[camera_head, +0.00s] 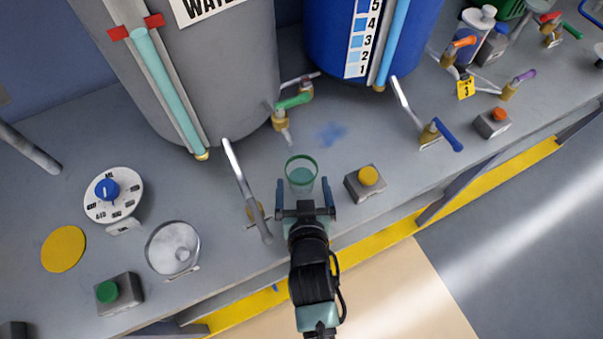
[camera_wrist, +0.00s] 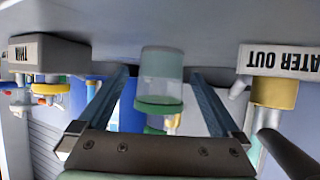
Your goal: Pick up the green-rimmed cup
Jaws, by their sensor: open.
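The green-rimmed cup (camera_head: 301,176) is clear with a green rim and stands upright on the grey bench. In the wrist view, which shows the scene upside down, the cup (camera_wrist: 161,75) appears between the two fingers with a gap on each side. My gripper (camera_head: 303,185) is open at bench height, with its blue fingertips reaching to either side of the cup's near part. I cannot tell exactly how deep the cup sits between the fingers. Nothing is held.
A metal lever tap (camera_head: 240,185) stands close left of my gripper, and a yellow-button box (camera_head: 365,182) close right. A grey tank (camera_head: 195,70) and blue tank (camera_head: 365,40) stand behind. A blue spill mark (camera_head: 331,133) is on the bench.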

